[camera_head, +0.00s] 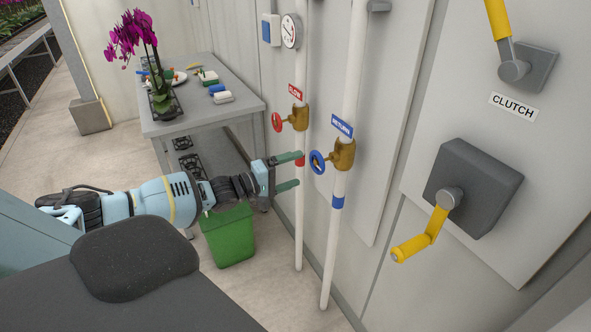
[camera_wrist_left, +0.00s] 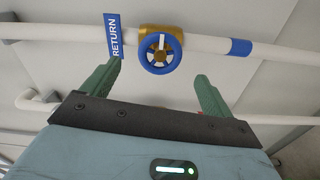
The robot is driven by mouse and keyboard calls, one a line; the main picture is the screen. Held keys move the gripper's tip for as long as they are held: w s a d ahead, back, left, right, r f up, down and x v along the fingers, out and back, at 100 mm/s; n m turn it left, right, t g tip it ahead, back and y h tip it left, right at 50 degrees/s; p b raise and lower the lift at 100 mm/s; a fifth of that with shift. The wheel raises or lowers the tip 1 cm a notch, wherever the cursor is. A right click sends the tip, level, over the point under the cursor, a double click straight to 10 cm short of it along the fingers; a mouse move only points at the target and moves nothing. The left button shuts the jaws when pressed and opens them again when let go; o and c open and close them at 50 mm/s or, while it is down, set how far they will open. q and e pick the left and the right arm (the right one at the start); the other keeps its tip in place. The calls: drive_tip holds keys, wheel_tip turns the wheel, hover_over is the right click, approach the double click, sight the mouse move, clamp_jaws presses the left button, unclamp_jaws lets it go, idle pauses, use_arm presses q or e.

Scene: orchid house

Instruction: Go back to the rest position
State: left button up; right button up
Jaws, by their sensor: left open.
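My left gripper (camera_head: 288,171) is open and empty, its two green fingers apart, close to the white pipes on the wall. In the left wrist view the fingers (camera_wrist_left: 155,85) point toward the blue RETURN wheel (camera_wrist_left: 160,54), which sits beyond them with a visible gap. In the head view the blue wheel (camera_head: 317,162) is on a brass valve right of the fingertips. The red FLOW wheel (camera_head: 277,122) is on another brass valve above the gripper. My right gripper is not in view.
A grey table (camera_head: 205,119) with a purple orchid (camera_head: 131,36) stands behind. A green bin (camera_head: 228,238) is on the floor below my left arm. A yellow crank (camera_head: 428,234) and the CLUTCH lever (camera_head: 503,38) are on the wall at right.

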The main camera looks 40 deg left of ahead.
use_arm(q)
drive_tip(key=shift+d, duration=0.1)
idle(0.4)
drive_tip(key=s+d+f+m+g+p, duration=0.1)
drive_tip(key=s+d+f+m+g, duration=0.45)
drive_tip(key=s+d+f, duration=1.3)
drive_tip(key=s+d+f+m+y, duration=0.1)
drive_tip(key=s+f+m, duration=0.1)
drive_tip(key=s, duration=0.4)
drive_tip(key=s+d+f+m+g+y, duration=0.1)
drive_tip(key=s+d+f+m+y, duration=0.1)
drive_tip(key=s, duration=0.5)
drive_tip(key=s+d+f+m+g+y+p, duration=0.1)
drive_tip(key=s+f+m+y, duration=0.1)
drive_tip(key=s+m, duration=0.2)
drive_tip(key=s, duration=0.3)
drive_tip(key=shift+s+d, duration=0.15)
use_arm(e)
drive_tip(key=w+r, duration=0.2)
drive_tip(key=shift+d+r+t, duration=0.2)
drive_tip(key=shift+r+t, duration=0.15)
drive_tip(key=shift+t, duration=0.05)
use_arm(q)
drive_tip(key=shift+f, duration=0.1)
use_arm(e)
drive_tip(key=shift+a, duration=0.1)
